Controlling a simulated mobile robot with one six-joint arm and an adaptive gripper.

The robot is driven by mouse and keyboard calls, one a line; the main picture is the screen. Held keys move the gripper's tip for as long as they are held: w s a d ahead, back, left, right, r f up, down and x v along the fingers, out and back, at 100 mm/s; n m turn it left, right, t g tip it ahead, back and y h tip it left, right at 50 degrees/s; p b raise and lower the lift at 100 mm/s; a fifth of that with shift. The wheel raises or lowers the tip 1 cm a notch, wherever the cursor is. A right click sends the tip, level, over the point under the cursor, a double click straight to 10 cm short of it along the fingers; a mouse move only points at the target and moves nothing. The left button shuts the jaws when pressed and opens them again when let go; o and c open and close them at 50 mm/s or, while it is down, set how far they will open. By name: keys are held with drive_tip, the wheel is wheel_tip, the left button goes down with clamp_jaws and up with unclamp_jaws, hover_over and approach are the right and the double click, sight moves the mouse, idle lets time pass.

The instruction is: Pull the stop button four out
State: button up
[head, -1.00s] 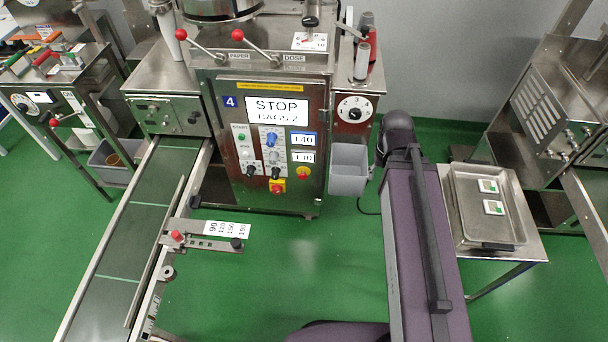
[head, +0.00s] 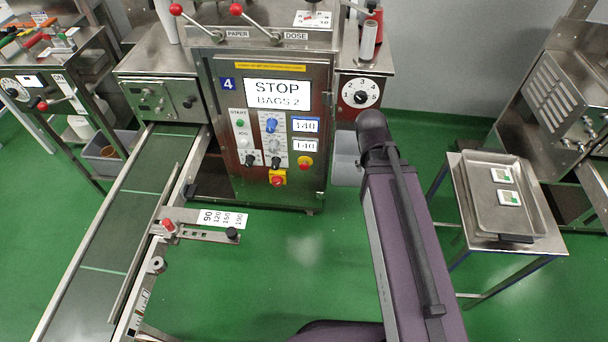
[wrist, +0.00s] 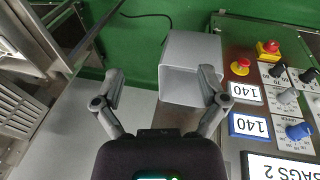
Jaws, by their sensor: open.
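Machine four, marked by a blue 4 plate (head: 228,84), stands ahead with a screen (head: 277,94) reading STOP BAGS 2. A round red button (head: 305,162) with a yellow ring sits below the two 140 displays; it also shows in the wrist view (wrist: 240,66). A red knob on a yellow block (head: 278,179) sits lower left of it, also in the wrist view (wrist: 268,49). I cannot tell whether the round button is pressed in. My gripper (wrist: 160,72) is open and empty, left of both in the upside-down wrist view. Its fingers are not visible in the head view.
A grey bin (wrist: 190,70) hangs beside the panel, near my right-hand finger in the wrist view. A conveyor (head: 130,215) runs at the left. A steel tray (head: 475,205) with two packets stands at the right. Green floor between is clear.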

drive_tip(key=w+a+f+t+h+b, duration=0.2)
drive_tip(key=w+a+f+t+b, duration=0.15)
drive_tip(key=f+b, duration=0.6)
drive_tip(key=n+t+b, duration=0.5)
drive_tip(key=t+b, duration=0.4)
drive_tip(key=b, duration=1.9)
approach(303, 168)
drive_tip(key=shift+v, duration=1.55)
drive_tip(key=b+x, duration=0.3)
drive_tip(key=x, duration=1)
drive_tip(key=shift+w+d, duration=0.15)
drive_tip(key=shift+w, duration=0.2)
